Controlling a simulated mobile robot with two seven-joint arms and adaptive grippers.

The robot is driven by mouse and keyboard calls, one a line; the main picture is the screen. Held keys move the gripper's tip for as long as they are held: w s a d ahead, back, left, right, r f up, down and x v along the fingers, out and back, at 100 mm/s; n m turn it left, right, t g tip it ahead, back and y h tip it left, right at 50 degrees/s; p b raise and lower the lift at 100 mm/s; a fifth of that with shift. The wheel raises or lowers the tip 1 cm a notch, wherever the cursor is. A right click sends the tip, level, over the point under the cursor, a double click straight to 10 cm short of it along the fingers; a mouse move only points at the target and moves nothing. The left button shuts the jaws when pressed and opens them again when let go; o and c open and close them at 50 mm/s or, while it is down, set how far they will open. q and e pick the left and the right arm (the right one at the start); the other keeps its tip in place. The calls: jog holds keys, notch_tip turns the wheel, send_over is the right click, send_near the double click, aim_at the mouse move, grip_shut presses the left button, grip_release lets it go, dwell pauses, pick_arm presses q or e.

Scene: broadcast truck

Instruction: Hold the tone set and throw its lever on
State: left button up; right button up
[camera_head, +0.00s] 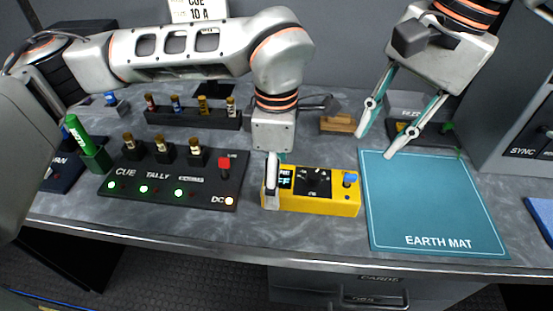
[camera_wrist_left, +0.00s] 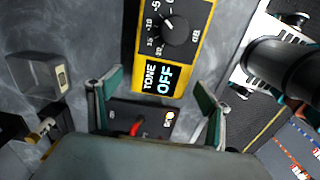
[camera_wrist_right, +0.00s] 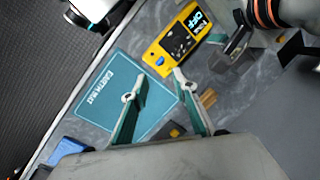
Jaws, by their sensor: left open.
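The tone set (camera_head: 328,204) is a yellow box lying on the grey bench, with a black dial face and a blue-tipped lever (camera_head: 350,179) at its right end. Its display reads TONE OFF in the left wrist view (camera_wrist_left: 158,78). My left gripper (camera_head: 275,172) is open at the set's left end; in the left wrist view its fingers stand on either side of that end, with gaps. My right gripper (camera_head: 381,142) is open and empty above the back of the earth mat. The right wrist view shows the tone set (camera_wrist_right: 157,62) beyond its fingers.
A teal earth mat (camera_head: 430,215) lies right of the set. A black CUE/TALLY panel (camera_head: 150,190) with a red lever (camera_head: 224,166) stands to its left. A rack of plugs (camera_head: 190,116) and a wooden block (camera_head: 338,124) are behind. A grey SYNC cabinet (camera_head: 510,110) bounds the right.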

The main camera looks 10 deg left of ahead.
pick_arm(q)
jog(key=shift+f, duration=1.15)
